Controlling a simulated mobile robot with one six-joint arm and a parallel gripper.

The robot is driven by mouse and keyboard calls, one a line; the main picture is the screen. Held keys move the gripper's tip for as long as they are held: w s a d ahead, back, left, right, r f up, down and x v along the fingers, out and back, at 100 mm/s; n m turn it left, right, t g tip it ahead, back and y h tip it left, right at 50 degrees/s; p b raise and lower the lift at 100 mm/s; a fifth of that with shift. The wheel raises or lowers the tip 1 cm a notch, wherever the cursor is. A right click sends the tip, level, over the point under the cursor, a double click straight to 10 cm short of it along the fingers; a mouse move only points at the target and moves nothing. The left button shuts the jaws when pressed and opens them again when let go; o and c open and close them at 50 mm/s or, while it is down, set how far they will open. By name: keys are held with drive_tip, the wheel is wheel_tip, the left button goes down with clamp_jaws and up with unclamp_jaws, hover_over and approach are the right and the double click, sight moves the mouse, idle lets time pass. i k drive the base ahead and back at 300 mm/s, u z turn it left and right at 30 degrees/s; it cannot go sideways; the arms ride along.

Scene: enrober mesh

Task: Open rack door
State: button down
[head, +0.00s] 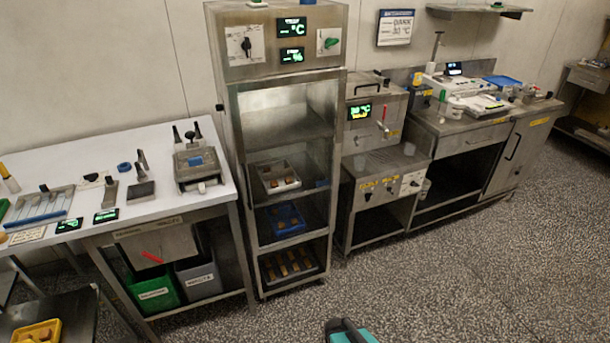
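The rack (236,170) is a tall steel cabinet standing in the middle of the head view. Its upper panel has a black knob (246,47), a green knob (330,42) and two green-lit displays. Below the panel, a framed front with a see-through pane (288,120) seems to cover the shelves; I take this as the rack door, and it looks closed. I cannot clearly make out its handle. Trays with small items show on the lower shelves, one of them blue (287,219). My gripper is not in view; only a teal and dark part of my arm shows at the bottom edge.
A white-topped bench (100,168) with tools and a scale-like device stands left of the rack. Green (153,290) and grey bins sit under it. A steel machine (380,188) and a counter (470,130) stand to the right. The speckled floor (470,270) in front is clear.

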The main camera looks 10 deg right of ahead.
sight(234, 88)
drive_tip(key=u, duration=0.05)
drive_tip(key=i, duration=0.95)
drive_tip(key=z, duration=0.35)
drive_tip(key=k, duration=0.6)
drive_tip(key=u, duration=1.5)
